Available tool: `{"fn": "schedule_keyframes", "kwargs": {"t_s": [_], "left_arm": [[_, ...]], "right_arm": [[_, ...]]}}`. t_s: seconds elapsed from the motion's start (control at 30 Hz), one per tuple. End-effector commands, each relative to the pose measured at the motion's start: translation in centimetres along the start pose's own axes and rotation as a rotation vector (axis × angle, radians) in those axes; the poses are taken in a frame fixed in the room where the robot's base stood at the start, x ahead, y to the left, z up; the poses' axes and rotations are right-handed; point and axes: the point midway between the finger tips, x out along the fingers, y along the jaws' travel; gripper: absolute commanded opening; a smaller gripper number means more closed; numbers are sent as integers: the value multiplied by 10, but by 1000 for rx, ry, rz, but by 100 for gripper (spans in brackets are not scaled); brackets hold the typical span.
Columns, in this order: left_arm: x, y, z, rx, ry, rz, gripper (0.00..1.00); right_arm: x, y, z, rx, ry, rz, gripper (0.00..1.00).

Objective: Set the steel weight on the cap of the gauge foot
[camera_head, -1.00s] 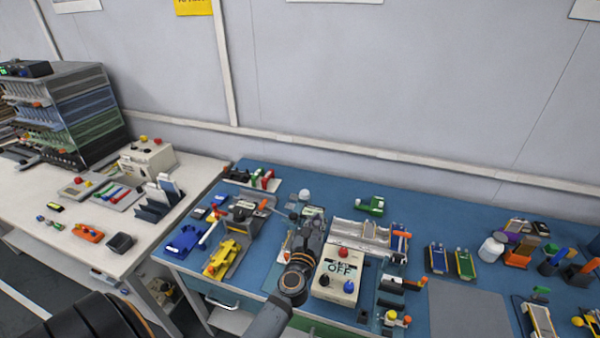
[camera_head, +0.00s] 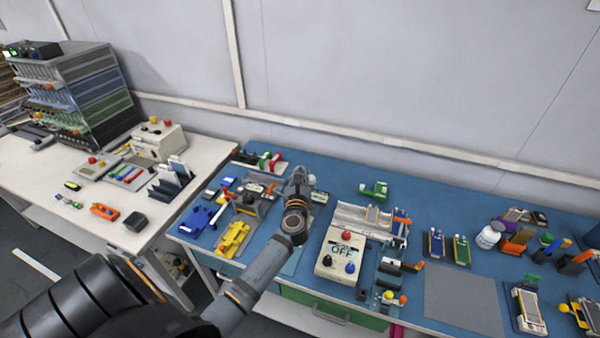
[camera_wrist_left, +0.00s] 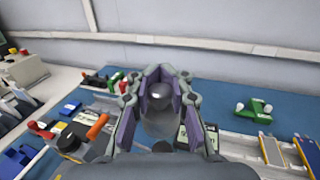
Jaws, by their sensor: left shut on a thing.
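My left gripper (camera_head: 299,176) is over the left part of the blue bench. In the left wrist view its fingers (camera_wrist_left: 160,90) are shut on the steel weight (camera_wrist_left: 160,94), a shiny grey round-topped piece. The gripper hides most of the weight in the head view. Below the weight in the wrist view is a small dark disc (camera_wrist_left: 163,146); I cannot tell whether it is the gauge foot's cap. I cannot pick out the gauge foot with certainty. My right gripper is not in view.
A labelled card (camera_wrist_left: 184,138) lies close to the gripper. A cream control box (camera_head: 341,254) stands right of my arm. Yellow (camera_head: 233,238) and blue (camera_head: 197,220) fixtures stand to the left. A grey mat (camera_head: 462,300) is bare at right.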

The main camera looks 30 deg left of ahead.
Motion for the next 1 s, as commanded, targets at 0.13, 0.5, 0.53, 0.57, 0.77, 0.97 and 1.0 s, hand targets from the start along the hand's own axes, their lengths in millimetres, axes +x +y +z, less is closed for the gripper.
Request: {"fn": "schedule_keyframes", "kwargs": {"t_s": [0.13, 0.5, 0.53, 0.57, 0.77, 0.97, 1.0], "left_arm": [[0, 0, -20, 0, -2, -1, 0], [0, -1, -49, 0, -3, -1, 0], [0, -1, -49, 0, -3, -1, 0], [0, -1, -49, 0, -3, -1, 0], [0, -1, -48, 0, -2, -1, 0], [0, -1, -48, 0, -2, -1, 0], [0, 0, -48, 0, -2, -1, 0]], "right_arm": [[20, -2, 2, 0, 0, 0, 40], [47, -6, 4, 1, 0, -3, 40], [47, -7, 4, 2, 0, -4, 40], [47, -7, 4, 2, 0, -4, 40], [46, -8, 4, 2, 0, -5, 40], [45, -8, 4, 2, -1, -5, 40], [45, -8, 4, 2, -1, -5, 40]]}}
